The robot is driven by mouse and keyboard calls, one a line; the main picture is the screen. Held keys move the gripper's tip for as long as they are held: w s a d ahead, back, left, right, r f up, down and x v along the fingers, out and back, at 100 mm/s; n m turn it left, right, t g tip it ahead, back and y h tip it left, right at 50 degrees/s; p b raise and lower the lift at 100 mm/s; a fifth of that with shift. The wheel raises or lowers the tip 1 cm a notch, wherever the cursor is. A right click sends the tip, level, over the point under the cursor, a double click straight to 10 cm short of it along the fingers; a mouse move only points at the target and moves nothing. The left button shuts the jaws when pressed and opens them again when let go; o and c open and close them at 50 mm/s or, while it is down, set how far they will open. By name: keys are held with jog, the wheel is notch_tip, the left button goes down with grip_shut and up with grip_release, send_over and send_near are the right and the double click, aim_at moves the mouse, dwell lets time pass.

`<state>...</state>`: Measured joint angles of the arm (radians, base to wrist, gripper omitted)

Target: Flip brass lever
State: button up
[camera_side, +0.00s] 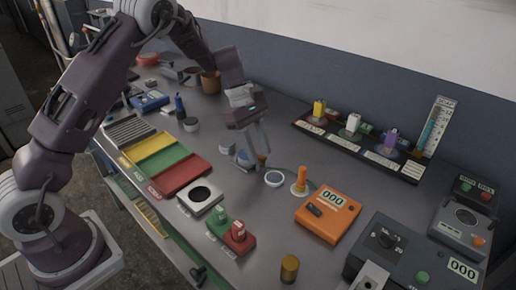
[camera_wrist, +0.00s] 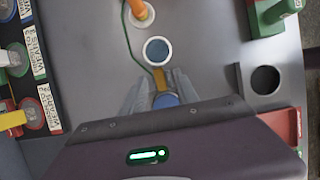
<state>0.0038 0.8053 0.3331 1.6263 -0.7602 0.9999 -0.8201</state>
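A small brass-coloured lever (camera_wrist: 160,77) on a blue round part (camera_wrist: 166,99) shows between my fingers in the wrist view. In the side view the brass piece (camera_side: 262,158) and the blue part (camera_side: 243,160) sit at the fingertips, partly hidden by them. My gripper (camera_wrist: 160,88) points down at the bench with a finger on either side of the lever. The fingers look apart, with a narrow gap to the lever; contact is hard to judge. My gripper also shows in the side view (camera_side: 256,152).
A round cup (camera_side: 274,179) and an orange upright stick (camera_side: 301,178) stand close by. An orange box (camera_side: 328,212) with a display is to the right. Green and red blocks, coloured trays (camera_side: 185,175) and a rack (camera_side: 412,171) of coloured pieces surround the clear grey bench middle.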

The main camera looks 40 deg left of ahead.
grip_shut()
jog(key=shift+r, duration=0.1)
jog(key=y, duration=0.2)
jog(key=shift+d+y, duration=0.3)
jog(key=shift+d, duration=0.1)
jog(key=shift+d+y, duration=0.25)
jog(key=shift+y, duration=1.15)
grip_release()
